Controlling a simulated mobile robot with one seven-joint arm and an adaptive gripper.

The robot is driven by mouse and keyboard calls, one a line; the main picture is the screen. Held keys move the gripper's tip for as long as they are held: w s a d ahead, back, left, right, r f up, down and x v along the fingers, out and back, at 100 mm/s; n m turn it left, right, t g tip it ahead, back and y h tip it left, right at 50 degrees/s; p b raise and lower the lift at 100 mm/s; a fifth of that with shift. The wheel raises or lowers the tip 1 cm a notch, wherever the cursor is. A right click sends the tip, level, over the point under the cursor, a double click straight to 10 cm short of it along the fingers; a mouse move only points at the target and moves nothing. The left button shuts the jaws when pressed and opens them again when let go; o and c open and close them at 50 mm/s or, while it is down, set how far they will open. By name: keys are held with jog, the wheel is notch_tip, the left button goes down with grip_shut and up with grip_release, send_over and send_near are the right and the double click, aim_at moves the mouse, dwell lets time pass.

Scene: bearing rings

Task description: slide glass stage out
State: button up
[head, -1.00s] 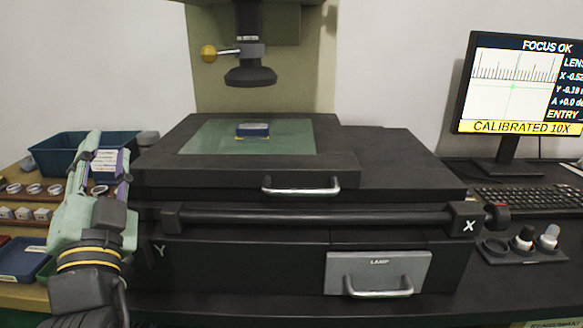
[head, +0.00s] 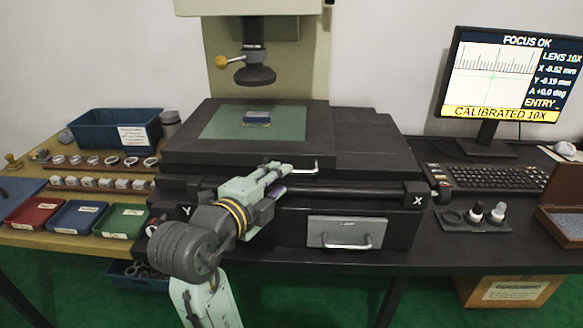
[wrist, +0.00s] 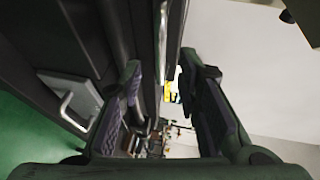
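The stage (head: 190,142) is a dark block with a greenish glass plate (head: 222,124) in its top, under the lens. My gripper (head: 282,178) is at the front of the stage, by the left part of this handle. In the wrist view my gripper (wrist: 168,95) has its two fingers wide apart. A pale bar shows between them, perhaps the handle; I cannot tell whether anything touches it.
A dark rail (head: 365,190) runs below the handle. The lamp drawer (head: 346,232) with its own handle is lower. Trays and rings (head: 110,162) lie at left. The monitor (head: 505,75), keyboard (head: 485,178) and bottle holder (head: 483,222) are at right.

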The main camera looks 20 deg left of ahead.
jog(key=p+x, duration=0.1)
jog(key=x, duration=0.5)
jog(key=shift+c, duration=0.2)
grip_shut()
dwell(0.6)
